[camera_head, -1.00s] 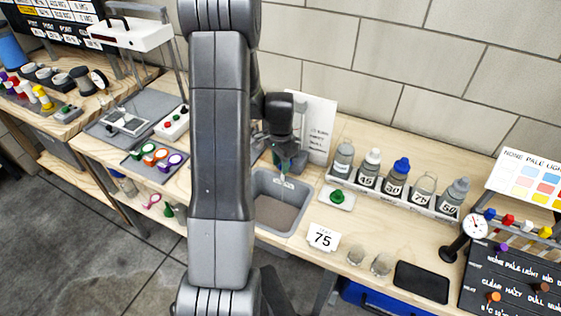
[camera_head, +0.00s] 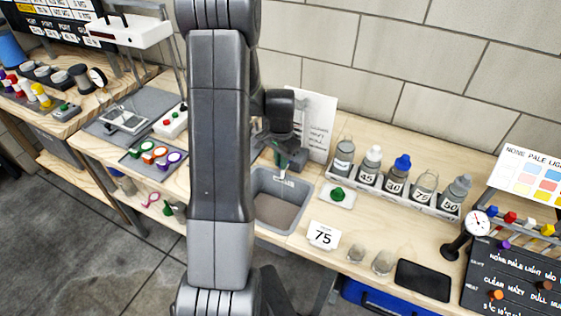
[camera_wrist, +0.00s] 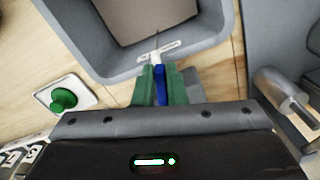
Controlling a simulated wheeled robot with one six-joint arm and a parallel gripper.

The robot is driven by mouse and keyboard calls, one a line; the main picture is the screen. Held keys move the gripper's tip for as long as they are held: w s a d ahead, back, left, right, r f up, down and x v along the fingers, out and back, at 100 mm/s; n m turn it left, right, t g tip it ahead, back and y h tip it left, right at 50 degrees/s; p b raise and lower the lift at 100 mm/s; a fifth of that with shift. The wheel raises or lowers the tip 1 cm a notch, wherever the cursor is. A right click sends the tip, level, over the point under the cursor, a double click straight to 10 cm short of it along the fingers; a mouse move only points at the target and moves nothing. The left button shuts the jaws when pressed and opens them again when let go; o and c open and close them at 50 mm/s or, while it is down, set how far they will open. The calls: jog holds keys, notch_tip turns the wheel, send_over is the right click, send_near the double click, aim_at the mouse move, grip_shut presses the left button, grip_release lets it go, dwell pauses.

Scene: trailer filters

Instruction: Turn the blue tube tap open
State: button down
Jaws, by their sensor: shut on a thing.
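The blue tube tap (camera_wrist: 161,88) shows in the wrist view as a narrow blue piece at the near edge of the grey sink basin. My gripper (camera_wrist: 159,72) has green fingers on either side of it and is shut on it. A small white spout or label piece lies just beyond the fingertips. In the head view my gripper (camera_head: 283,164) is low at the back edge of the basin (camera_head: 262,222), and the tap is hidden there by my wrist. The tap's exact angle is hard to tell.
A green knob on a white plate (camera_head: 337,195) stands right of the basin. A rack of bottles (camera_head: 408,197) is further right, with a "75" card (camera_head: 323,236) in front. A white sheet (camera_head: 318,125) stands behind my wrist.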

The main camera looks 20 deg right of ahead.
jog(key=shift+s+d+n+b, duration=0.15)
jog(key=shift+n+b, duration=0.2)
jog(key=shift+n, duration=0.55)
jog(key=shift+s+d+n+b, duration=0.1)
jog(key=shift+n+b, duration=0.25)
jog(key=shift+n, duration=0.55)
jog(key=c, duration=1.5)
grip_release()
jog(key=shift+r, duration=0.1)
notch_tip(320, 180, up, 14)
jog(key=shift+f+b, duration=0.15)
jog(key=shift+b, duration=0.25)
